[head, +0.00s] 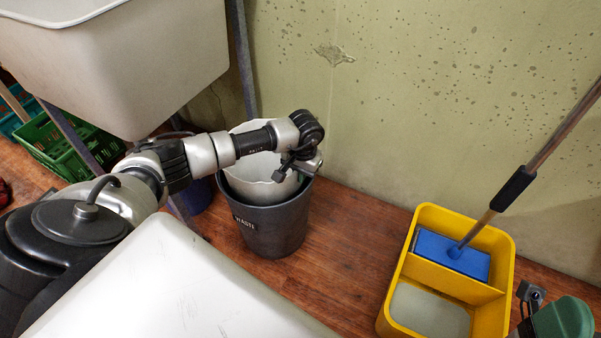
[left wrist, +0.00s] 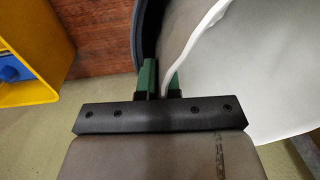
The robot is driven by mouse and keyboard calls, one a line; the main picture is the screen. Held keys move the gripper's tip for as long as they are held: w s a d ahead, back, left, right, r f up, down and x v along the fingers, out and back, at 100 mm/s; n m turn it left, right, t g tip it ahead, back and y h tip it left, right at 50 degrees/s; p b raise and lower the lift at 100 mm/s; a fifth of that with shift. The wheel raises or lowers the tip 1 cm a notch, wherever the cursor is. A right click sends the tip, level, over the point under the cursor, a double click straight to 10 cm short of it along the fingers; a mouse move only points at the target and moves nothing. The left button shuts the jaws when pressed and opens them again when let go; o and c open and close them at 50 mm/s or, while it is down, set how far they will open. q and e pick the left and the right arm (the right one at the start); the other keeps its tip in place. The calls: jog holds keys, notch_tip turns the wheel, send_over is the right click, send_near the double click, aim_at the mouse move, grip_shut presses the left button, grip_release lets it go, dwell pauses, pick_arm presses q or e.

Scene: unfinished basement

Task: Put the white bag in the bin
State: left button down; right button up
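The dark grey bin (head: 282,232), labelled WASTE, stands on the wooden floor by the wall. The white bag (head: 258,190) sits with its lower part inside the bin and its top above the bin's rim. My left gripper (head: 297,172) is over the bag's right side, partly hidden by its own wrist. In the left wrist view, its green fingers (left wrist: 161,82) are close together on either side of the bag's thin white edge (left wrist: 197,38). The bin's dark rim (left wrist: 148,30) is beside them.
A yellow mop bucket (head: 427,228) with a blue mop (head: 452,257) stands to the right. A white tub (head: 120,60) on legs is at upper left, above a green crate (head: 62,150). A white surface (head: 180,290) fills the lower front. Floor between bin and bucket is clear.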

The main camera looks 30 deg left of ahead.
pick_arm(q)
jog(key=c, duration=1.3)
grip_release()
jog(key=shift+o, duration=0.2)
jog(key=shift+r, duration=0.15)
